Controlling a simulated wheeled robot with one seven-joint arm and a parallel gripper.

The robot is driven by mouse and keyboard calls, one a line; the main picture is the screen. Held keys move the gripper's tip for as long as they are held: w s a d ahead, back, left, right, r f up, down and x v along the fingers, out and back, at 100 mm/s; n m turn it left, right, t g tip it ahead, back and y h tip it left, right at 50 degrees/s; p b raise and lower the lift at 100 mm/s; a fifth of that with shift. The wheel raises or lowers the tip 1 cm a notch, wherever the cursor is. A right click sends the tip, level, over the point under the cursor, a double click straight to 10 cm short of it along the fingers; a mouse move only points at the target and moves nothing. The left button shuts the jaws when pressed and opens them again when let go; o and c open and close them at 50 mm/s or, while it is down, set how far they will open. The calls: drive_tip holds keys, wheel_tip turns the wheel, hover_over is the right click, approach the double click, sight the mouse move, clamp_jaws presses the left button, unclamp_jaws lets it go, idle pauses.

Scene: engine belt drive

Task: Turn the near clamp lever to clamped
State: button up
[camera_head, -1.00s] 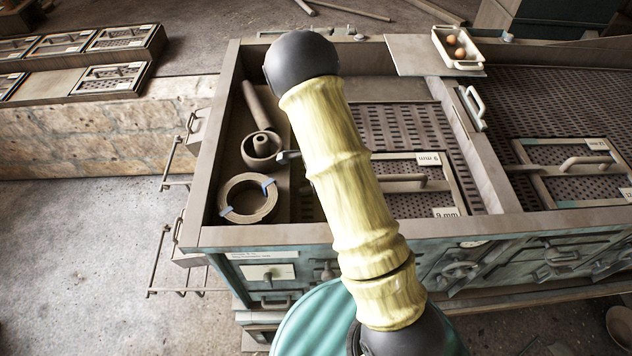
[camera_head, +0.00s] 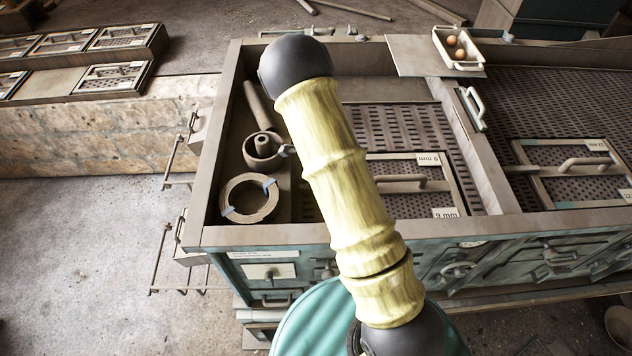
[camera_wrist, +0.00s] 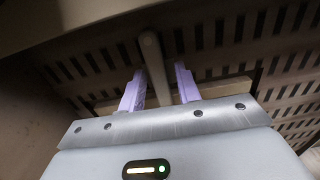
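In the wrist view, a plain brownish bar with a rounded end (camera_wrist: 150,57), which looks like a clamp lever, runs between my gripper's two purple fingers (camera_wrist: 160,85). The fingers are apart, with a gap on each side of the bar. Whether either finger touches it I cannot tell. In the head view, my arm hides my gripper and most of the area around it. A small grey knob-like piece (camera_head: 287,150) sticks out left of my arm; I cannot tell whether it belongs to the lever.
A left compartment holds a coiled ring (camera_head: 250,198) and a round cup (camera_head: 262,150). A slotted panel with a handled frame (camera_head: 440,188) lies right of my arm. A white tray with brown eggs (camera_head: 458,48) sits at the back. In the wrist view, a wall edge (camera_wrist: 70,20) is close at upper left.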

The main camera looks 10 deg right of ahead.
drive_tip(key=shift+o, duration=0.2)
wheel_tip(320, 180, up, 17)
drive_tip(key=b, duration=0.3)
drive_tip(key=shift+r, duration=0.15)
drive_tip(key=shift+s, duration=0.1)
idle(0.5)
drive_tip(key=s+d+f+n+t+b, duration=0.1)
drive_tip(key=s+f+n+t+b, duration=0.1)
drive_tip(key=s+n, duration=1.5)
drive_tip(key=n, duration=0.3)
drive_tip(key=shift+s+f+t+b, duration=0.15)
drive_tip(key=shift+s+t+b, duration=0.15)
drive_tip(key=shift+s, duration=0.1)
drive_tip(key=shift+d, duration=0.1)
